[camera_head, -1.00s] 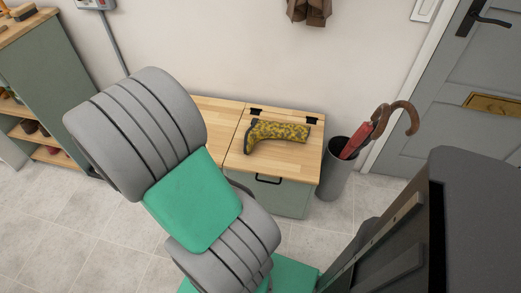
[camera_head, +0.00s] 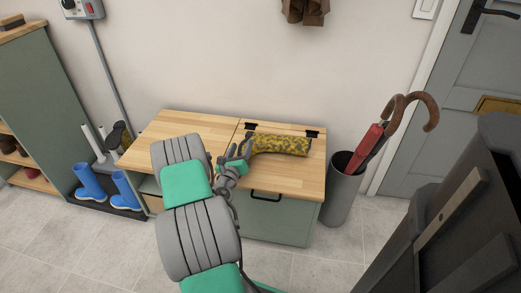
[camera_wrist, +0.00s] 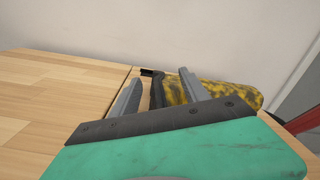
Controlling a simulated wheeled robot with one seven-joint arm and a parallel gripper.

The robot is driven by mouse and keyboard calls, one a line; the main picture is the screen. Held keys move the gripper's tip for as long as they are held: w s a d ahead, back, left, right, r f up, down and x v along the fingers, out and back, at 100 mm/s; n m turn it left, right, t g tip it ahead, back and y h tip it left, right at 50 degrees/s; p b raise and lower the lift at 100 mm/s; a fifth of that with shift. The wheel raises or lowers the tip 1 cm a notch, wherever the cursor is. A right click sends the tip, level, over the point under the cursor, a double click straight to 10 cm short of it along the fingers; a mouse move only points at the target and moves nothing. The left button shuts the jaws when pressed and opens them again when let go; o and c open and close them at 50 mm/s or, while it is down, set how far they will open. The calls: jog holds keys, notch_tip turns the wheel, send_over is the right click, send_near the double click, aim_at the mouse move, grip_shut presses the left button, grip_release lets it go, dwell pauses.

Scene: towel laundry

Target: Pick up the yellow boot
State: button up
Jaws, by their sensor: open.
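The yellow boot (camera_head: 282,145), with dark mottling, lies on its side on the wooden top of a bench (camera_head: 285,178). Its shaft points right, and its foot end at the left is partly hidden by my gripper in the head view. My gripper (camera_head: 240,150) is open, just at the left end of the boot and low over the bench top.
A grey bin (camera_head: 343,190) with a red umbrella (camera_head: 369,147) and a brown-handled one stands right of the bench. Blue boots (camera_head: 90,182) stand on a low rack at left. A green shelf (camera_head: 40,95) is at far left. The wall is close behind the bench.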

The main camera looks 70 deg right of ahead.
grip_shut()
dwell(0.6)
jog(key=shift+w, duration=0.1)
